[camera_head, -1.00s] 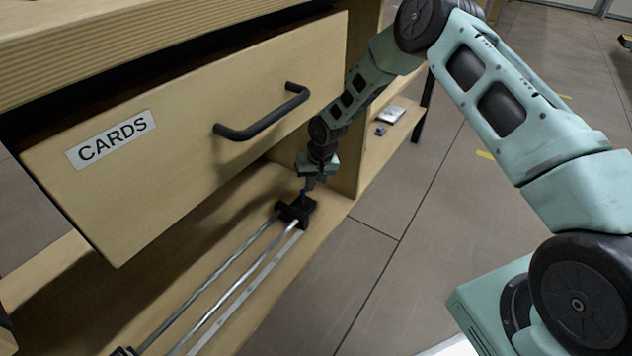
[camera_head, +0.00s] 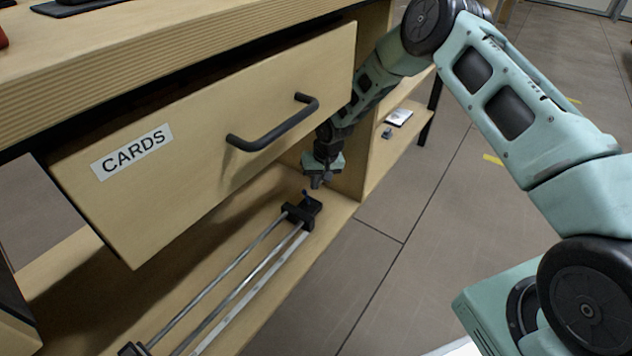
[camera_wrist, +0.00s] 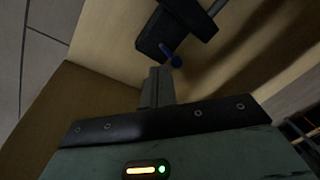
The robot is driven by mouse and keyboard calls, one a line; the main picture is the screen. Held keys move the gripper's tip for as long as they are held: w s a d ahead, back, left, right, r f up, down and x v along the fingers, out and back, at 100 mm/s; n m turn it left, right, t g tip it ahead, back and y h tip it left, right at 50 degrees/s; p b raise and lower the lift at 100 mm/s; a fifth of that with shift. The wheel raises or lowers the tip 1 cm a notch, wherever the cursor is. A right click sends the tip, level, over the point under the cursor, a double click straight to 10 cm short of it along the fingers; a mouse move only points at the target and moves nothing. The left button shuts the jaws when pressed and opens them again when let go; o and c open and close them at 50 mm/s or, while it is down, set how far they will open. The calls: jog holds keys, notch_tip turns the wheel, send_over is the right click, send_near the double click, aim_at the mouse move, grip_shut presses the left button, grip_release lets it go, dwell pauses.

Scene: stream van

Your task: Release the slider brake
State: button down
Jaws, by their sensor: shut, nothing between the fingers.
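The slider is a pair of metal rails (camera_head: 232,287) on the lower shelf, with a black carriage (camera_head: 303,212) at the far end. A small blue brake lever (camera_head: 306,194) stands on the carriage. In the wrist view the blue lever (camera_wrist: 174,60) sticks out from the black carriage (camera_wrist: 160,38), just ahead of my fingertips. My gripper (camera_head: 316,183) is shut and empty, slightly above and beyond the lever, with a small gap in between. The shut fingers also show in the wrist view (camera_wrist: 158,85).
A drawer labelled CARDS (camera_head: 215,140) with a black handle (camera_head: 275,125) is pulled out above the shelf (camera_head: 190,235). An upright panel (camera_head: 347,165) stands close to my gripper. Small items (camera_head: 399,117) lie on the shelf beyond. Open floor (camera_head: 400,285) is on the right.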

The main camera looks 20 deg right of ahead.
jog(key=p+v, duration=0.3)
jog(key=v, duration=0.4)
jog(key=shift+r, duration=0.25)
dwell(0.3)
